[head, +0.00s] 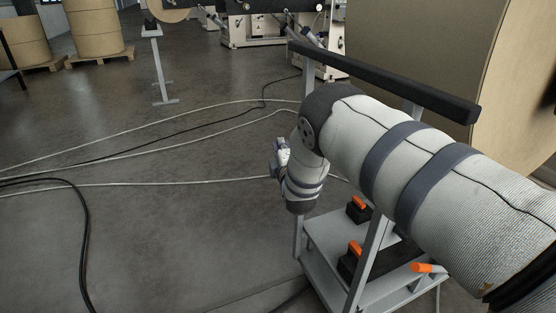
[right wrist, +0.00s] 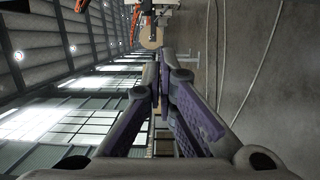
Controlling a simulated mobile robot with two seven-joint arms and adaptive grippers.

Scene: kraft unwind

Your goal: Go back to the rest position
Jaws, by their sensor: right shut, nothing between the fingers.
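My right arm comes in from the right in the head view, its pale sleeve crossing above a grey metal stand. My right gripper (head: 279,152) is at the end of that arm, mostly hidden behind the wrist, left of the stand. In the right wrist view my right gripper (right wrist: 163,72) has its two purple-padded fingers together at the tips, with nothing between them. My left gripper and left arm are not in view.
The grey stand (head: 334,248) has a black padded top bar (head: 385,80) and orange-handled tools on its lower shelf. A large kraft roll (head: 503,95) stands behind at right. Rolls on pallets (head: 98,36) stand far left.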

